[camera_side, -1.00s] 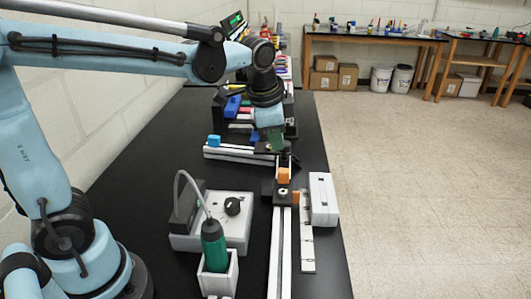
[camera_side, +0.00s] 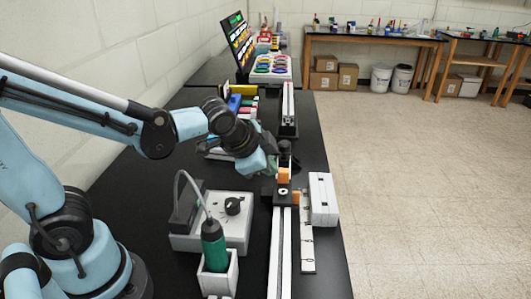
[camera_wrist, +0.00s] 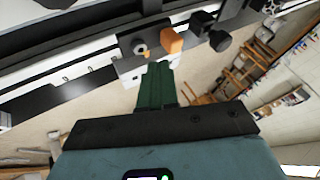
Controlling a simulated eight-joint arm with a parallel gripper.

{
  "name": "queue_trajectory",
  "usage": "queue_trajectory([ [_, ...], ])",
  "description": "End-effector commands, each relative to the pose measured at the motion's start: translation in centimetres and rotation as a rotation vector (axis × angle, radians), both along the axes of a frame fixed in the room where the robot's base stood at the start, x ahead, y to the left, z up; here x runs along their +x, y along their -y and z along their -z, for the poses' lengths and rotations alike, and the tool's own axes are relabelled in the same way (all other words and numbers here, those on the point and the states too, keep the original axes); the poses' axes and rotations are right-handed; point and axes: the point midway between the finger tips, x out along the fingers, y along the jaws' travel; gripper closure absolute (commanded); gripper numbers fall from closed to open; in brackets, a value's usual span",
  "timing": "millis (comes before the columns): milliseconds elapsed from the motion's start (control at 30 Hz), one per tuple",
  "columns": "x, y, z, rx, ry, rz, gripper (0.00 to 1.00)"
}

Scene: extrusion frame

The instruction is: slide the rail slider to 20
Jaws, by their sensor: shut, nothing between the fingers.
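The rail slider (camera_side: 284,194) is a dark carriage with a round metal knob and orange parts. It sits at the far end of the pale extrusion rail (camera_side: 281,250). A white scale strip (camera_side: 308,240) lies along the rail's right side; its numbers are too small to read. My gripper (camera_side: 275,168) is just beyond the slider, at its far left; I cannot tell whether it touches it. In the wrist view the green fingers (camera_wrist: 157,78) are together and empty, pointing toward the slider (camera_wrist: 140,48) and its orange block (camera_wrist: 173,40).
A grey box with a black knob (camera_side: 232,206) and a green-handled tool in a white holder (camera_side: 214,250) stand left of the rail. A white block (camera_side: 323,198) is right of the slider. Coloured items and a tilted panel (camera_side: 237,42) are farther back on the black bench.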

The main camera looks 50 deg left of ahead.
Motion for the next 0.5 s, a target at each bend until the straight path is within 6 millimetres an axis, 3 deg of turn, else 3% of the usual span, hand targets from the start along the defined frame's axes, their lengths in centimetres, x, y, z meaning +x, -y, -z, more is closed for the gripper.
queue_trajectory([
  [500, 2.9, -0.4, 3.9, 0.000, -0.001, 0.000, 1.00],
])
